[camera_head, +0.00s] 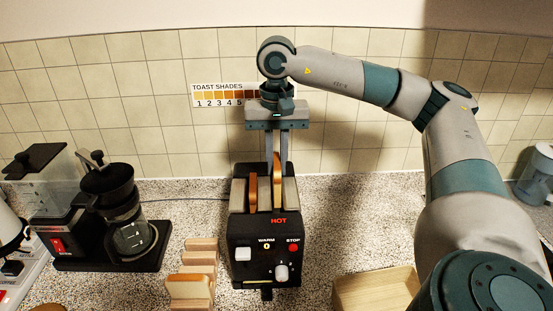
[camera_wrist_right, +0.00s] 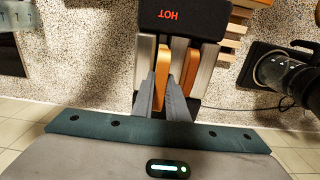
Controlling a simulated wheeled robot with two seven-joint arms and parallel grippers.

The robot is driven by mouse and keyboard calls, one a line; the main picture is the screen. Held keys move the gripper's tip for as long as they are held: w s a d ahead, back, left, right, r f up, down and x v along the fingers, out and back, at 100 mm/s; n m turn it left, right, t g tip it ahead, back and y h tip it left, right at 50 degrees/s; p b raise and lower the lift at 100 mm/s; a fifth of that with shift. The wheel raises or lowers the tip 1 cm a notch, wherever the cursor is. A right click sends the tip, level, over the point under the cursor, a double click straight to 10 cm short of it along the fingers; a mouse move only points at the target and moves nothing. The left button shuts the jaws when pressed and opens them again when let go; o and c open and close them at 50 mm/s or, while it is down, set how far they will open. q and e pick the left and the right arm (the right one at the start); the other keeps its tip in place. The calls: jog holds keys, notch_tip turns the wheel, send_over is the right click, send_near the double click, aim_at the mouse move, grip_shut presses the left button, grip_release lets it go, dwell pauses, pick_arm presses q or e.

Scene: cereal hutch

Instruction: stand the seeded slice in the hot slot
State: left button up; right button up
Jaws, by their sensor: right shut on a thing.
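The black toaster (camera_head: 267,246) stands on the counter with its red HOT label at the front right. My right gripper (camera_head: 278,157) points down over it, shut on an upright brown slice (camera_head: 278,188). The held slice is at the right-hand slot, on the HOT side, with its lower part hidden there; I cannot tell how deep it sits. Another slice (camera_head: 252,190) stands lower in the left-hand slot. The wrist view shows the held slice (camera_wrist_right: 162,64) between my fingers and the other slice (camera_wrist_right: 187,70) beside them. Seeds are too small to make out. My left gripper is not in view.
A wooden rack (camera_head: 199,256) stands left of the toaster, and a wooden box (camera_head: 375,290) is at the front right. A coffee maker (camera_head: 110,215) is at the left. The tiled wall with the toast shades chart (camera_head: 222,96) is behind.

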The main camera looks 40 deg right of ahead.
jog(key=shift+f+b, duration=1.95)
jog(key=shift+f, duration=0.4)
jog(key=o, duration=0.8)
jog(key=shift+o, duration=0.2)
jog(key=shift+r, duration=0.5)
notch_tip(320, 180, up, 5)
jog(key=shift+r+b, duration=0.1)
jog(key=shift+b, duration=0.75)
notch_tip(320, 180, up, 11)
jog(key=p, duration=0.3)
